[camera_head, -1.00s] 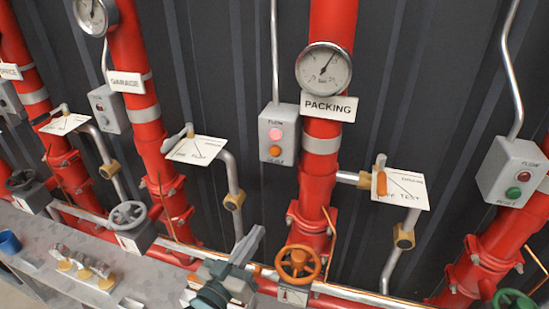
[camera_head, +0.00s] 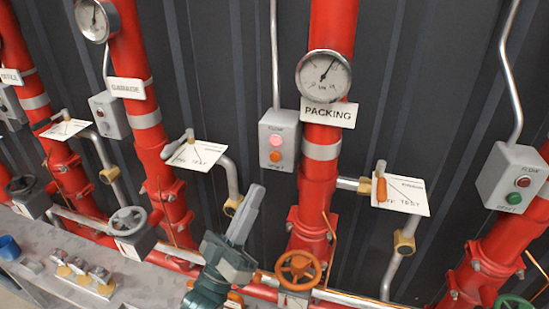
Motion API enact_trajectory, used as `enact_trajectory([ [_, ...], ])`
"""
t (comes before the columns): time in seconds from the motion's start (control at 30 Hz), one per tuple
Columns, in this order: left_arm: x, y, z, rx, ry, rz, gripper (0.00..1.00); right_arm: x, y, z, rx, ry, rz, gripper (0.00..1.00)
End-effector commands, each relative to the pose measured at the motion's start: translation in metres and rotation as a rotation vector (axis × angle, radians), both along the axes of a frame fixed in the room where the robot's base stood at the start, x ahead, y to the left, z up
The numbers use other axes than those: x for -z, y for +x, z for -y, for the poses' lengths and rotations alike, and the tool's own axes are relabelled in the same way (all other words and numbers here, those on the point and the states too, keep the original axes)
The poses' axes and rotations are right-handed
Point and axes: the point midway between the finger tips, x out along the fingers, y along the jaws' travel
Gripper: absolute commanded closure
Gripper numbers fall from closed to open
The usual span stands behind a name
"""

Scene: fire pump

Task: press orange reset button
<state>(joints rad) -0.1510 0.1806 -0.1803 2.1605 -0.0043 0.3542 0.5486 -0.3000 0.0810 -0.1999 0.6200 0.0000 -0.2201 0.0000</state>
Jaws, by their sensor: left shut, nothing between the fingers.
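The orange reset button (camera_head: 275,157) is the lower button on the grey box (camera_head: 279,128) left of the PACKING pipe. A lit pink FLOW light (camera_head: 276,141) sits above it. My left gripper (camera_head: 252,192) comes up from the bottom, its fingers together and empty. Its tips point up, below and a little left of the box, apart from the button in the picture. The gripper covers part of the pipework behind it. My right gripper is not in view.
The red PACKING pipe (camera_head: 324,170) with a gauge (camera_head: 323,76) stands right of the box. An orange handwheel (camera_head: 299,267) is right of my gripper. A bent grey test pipe (camera_head: 228,178) runs close to its left.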

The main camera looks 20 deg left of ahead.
Motion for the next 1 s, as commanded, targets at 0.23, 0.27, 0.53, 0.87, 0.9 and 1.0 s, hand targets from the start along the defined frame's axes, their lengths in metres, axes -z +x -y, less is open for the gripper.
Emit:
enact_trajectory([
  [0.23,0.001,0.005,0.0,-0.001,0.001,-0.001,1.0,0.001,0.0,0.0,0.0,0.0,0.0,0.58],
  [0.27,0.001,0.007,0.0,-0.001,0.001,-0.001,1.0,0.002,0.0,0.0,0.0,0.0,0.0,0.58],
  [0.53,0.001,0.03,0.001,-0.001,0.001,0.0,1.0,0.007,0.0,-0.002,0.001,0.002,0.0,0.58],
  [0.87,0.001,0.068,0.002,0.0,0.001,-0.001,1.0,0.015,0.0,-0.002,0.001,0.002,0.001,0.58],
  [0.9,0.001,0.072,0.003,0.0,0.002,-0.001,1.0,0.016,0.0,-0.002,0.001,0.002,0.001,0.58],
  [1.0,0.001,0.08,0.003,0.0,0.001,-0.001,1.0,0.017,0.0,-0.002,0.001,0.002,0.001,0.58],
])
